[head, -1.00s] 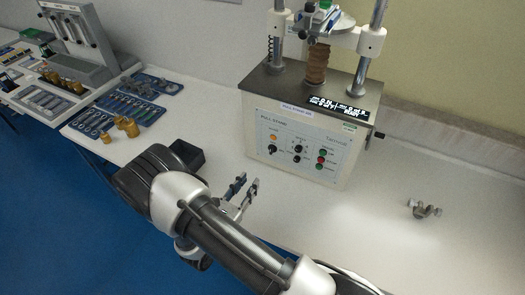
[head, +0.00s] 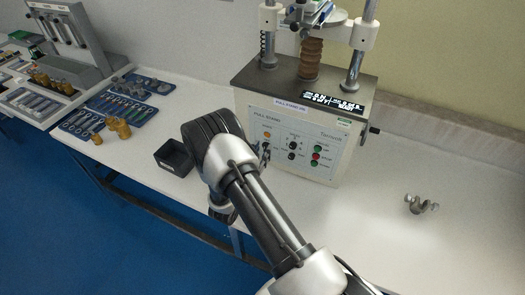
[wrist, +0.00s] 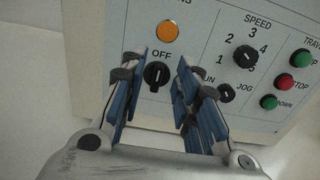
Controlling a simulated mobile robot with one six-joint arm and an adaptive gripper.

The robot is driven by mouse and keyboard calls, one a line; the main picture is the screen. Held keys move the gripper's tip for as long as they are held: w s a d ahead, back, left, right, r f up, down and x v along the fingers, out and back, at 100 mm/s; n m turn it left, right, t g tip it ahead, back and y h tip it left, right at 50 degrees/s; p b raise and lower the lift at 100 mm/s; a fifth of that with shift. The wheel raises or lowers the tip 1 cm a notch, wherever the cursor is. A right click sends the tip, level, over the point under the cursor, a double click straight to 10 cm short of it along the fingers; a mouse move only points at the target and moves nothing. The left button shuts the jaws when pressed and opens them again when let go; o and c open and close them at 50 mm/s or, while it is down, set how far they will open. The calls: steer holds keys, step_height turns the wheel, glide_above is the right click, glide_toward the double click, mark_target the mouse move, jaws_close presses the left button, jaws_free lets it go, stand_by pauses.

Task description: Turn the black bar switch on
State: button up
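The black bar switch (wrist: 156,75) is a round black knob with a light line, under the word OFF and an orange lamp (wrist: 167,31) in the wrist view. Its line stands about upright, toward OFF. My gripper (wrist: 159,58) is open in the wrist view, with one blue-padded finger on each side of the switch. I cannot tell whether either finger touches it. In the head view my gripper (head: 265,150) is at the left of the tester's front panel (head: 318,158), mostly hidden behind my arm, and the switch is hidden there.
Right of the switch are a SPEED knob (wrist: 245,56), a RUN/JOG knob (wrist: 226,93), and green, red and green buttons, with the red stop button (wrist: 285,82) in the middle. A black bin (head: 174,158) and a grey metal part (head: 417,205) lie on the white bench.

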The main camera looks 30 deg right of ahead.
steer(key=shift+x, duration=0.8)
steer(key=shift+c, duration=0.3)
jaws_close()
